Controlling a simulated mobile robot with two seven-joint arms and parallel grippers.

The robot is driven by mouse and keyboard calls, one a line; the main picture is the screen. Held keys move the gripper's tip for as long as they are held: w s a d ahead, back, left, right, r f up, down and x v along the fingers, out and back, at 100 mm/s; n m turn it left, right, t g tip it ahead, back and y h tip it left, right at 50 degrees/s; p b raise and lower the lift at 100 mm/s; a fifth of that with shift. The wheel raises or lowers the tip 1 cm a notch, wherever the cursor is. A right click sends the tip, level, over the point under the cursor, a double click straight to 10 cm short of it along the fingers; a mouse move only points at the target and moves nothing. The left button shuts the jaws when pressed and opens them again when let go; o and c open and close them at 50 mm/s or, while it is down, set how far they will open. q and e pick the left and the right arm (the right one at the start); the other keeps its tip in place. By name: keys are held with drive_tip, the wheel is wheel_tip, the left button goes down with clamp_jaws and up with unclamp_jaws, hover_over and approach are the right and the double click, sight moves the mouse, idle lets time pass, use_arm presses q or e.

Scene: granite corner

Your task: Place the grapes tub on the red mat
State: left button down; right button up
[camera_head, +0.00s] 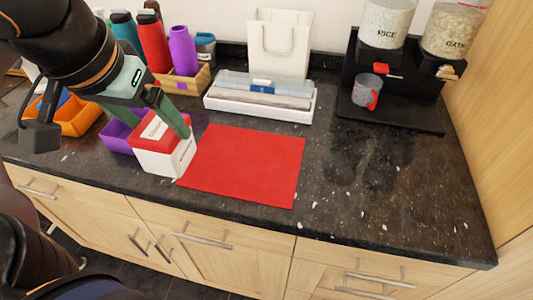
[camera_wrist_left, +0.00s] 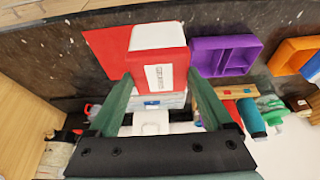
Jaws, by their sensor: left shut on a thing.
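The grapes tub (camera_head: 163,160) is a white box with a red lid and a white label. It stands out in front of the left edge of the red mat (camera_head: 250,160), overlapping it in the head view; I cannot tell whether it touches the counter. My left gripper (camera_head: 160,124) is shut on the tub, with a green finger on either side of the lid. In the left wrist view the tub (camera_wrist_left: 158,37) is between the fingers (camera_wrist_left: 160,78), and the mat (camera_wrist_left: 103,50) shows to its left. The right gripper is not in view.
A purple divided tray (camera_head: 118,135) is just left of the tub, with an orange bin (camera_head: 75,122) beyond. Behind are a bottle crate (camera_head: 190,82), a white box of rolls (camera_head: 258,112) and a paper bag (camera_head: 280,45). Counter right of the mat is clear before the dispenser stand (camera_head: 400,115).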

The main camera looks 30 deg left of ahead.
use_arm(q)
drive_tip(key=shift+w+d, duration=0.15)
drive_tip(key=shift+w, duration=0.2)
drive_tip(key=shift+w+f+p, duration=0.25)
drive_tip(key=shift+w, duration=0.2)
drive_tip(key=shift+w+f+p, duration=0.2)
drive_tip(key=shift+w+p, duration=0.05)
drive_tip(key=shift+w, duration=0.2)
drive_tip(key=shift+w+d+f+b, duration=0.2)
drive_tip(key=shift+w+f+b, duration=0.1)
drive_tip(key=shift+w+f, duration=2.7)
drive_tip(key=shift+w+d+f+b, duration=0.2)
drive_tip(key=shift+w+f+b, duration=0.05)
drive_tip(key=shift+w+f, duration=2.7)
